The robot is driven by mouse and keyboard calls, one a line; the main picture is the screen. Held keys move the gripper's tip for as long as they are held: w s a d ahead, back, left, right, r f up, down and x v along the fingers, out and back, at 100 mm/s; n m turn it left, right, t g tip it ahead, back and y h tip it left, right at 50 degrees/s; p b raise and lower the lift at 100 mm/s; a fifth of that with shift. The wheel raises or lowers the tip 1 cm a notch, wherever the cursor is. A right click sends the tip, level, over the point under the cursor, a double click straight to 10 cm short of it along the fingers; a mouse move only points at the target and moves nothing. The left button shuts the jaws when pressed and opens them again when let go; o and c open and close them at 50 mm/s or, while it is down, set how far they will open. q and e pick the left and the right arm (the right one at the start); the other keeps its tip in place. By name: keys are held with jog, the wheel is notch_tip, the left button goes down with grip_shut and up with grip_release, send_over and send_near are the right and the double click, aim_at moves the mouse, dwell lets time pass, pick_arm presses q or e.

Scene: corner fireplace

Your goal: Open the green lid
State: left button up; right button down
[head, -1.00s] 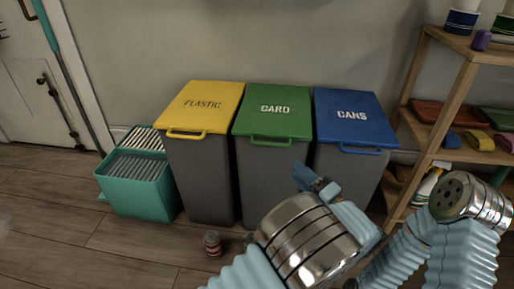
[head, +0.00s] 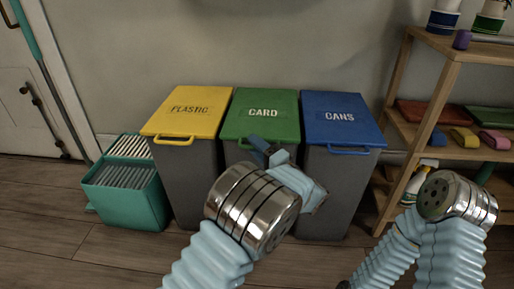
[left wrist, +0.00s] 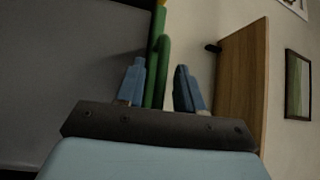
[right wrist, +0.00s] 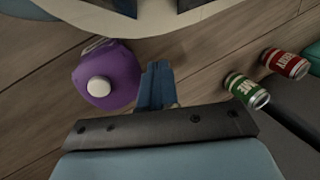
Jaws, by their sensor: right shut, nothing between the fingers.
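The green lid (head: 262,108), marked CARD, lies shut on the middle grey bin, between the yellow and blue lids. Its front handle is partly hidden by my left gripper (head: 266,152) in the head view. In the left wrist view the green handle (left wrist: 163,70) stands between the spread fingers of my left gripper (left wrist: 160,88). These fingers are open, one on each side of the handle; I cannot tell whether either touches it. My right gripper (right wrist: 157,86) shows shut and empty in the right wrist view, away from the lid.
The yellow PLASTIC lid (head: 190,108) and blue CANS lid (head: 341,112) flank it closely. A teal crate (head: 125,197) stands left, a wooden shelf (head: 445,66) right. Near my right gripper are a purple bottle (right wrist: 118,78), a green can (right wrist: 246,92) and a red can (right wrist: 287,64).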

pick_arm(q)
grip_shut()
jog(key=w+r+m+g+h+p, duration=0.1)
jog(key=w+r+p, duration=0.2)
jog(key=r+p, duration=0.5)
jog(key=w+r+m+h+p, duration=0.1)
jog(key=w+r+p, duration=0.3)
jog(key=r+p, duration=0.4)
notch_tip(320, 180, up, 6)
jog(key=shift+r+m+g, duration=0.15)
jog(key=shift+m+g, duration=0.25)
jog(key=shift+m, duration=0.2)
grip_release()
